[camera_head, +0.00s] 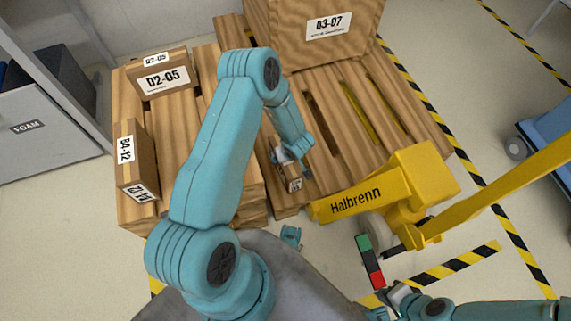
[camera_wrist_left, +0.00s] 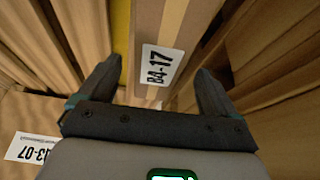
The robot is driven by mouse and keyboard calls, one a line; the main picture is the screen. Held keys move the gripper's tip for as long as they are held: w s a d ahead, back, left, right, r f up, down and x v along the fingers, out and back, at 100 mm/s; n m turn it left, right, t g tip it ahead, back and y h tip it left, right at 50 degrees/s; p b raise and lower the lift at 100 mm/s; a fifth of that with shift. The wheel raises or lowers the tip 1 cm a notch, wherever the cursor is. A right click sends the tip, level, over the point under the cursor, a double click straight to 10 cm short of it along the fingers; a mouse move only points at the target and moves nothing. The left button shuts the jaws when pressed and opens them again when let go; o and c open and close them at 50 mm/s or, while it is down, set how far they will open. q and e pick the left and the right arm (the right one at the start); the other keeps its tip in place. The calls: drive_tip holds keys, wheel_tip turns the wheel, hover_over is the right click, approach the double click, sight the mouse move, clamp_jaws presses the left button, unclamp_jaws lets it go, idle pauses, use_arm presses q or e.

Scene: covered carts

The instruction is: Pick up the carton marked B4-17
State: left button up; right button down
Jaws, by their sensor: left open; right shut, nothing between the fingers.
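The carton marked B4-17 (camera_wrist_left: 148,25) is brown with a pale tape strip and a white label. In the left wrist view it lies between the two spread fingers of my left gripper (camera_wrist_left: 158,70). In the head view, a small carton (camera_head: 291,180) sits under my left gripper (camera_head: 281,156), at the pallets' front edge; its label is too small to read there. My left gripper is open, and I cannot tell whether its fingers touch the carton. My right gripper (camera_head: 389,294) is shut and empty, low at the bottom right, away from the carton.
Cartons D2-05 (camera_head: 164,77) and B4-12 (camera_head: 126,176) stand on the left pallet. A large carton Q3-07 (camera_head: 290,25) stands at the back. A yellow Halbrenn pallet truck (camera_head: 420,170) is right of the small carton. A grey FOAM bin (camera_head: 45,125) stands left.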

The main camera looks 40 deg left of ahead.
use_arm(q)
drive_tip(key=b+x, duration=0.1)
drive_tip(key=x, duration=0.3)
drive_tip(key=shift+r, duration=0.15)
clamp_jaws()
drive_tip(key=shift+w, duration=0.1)
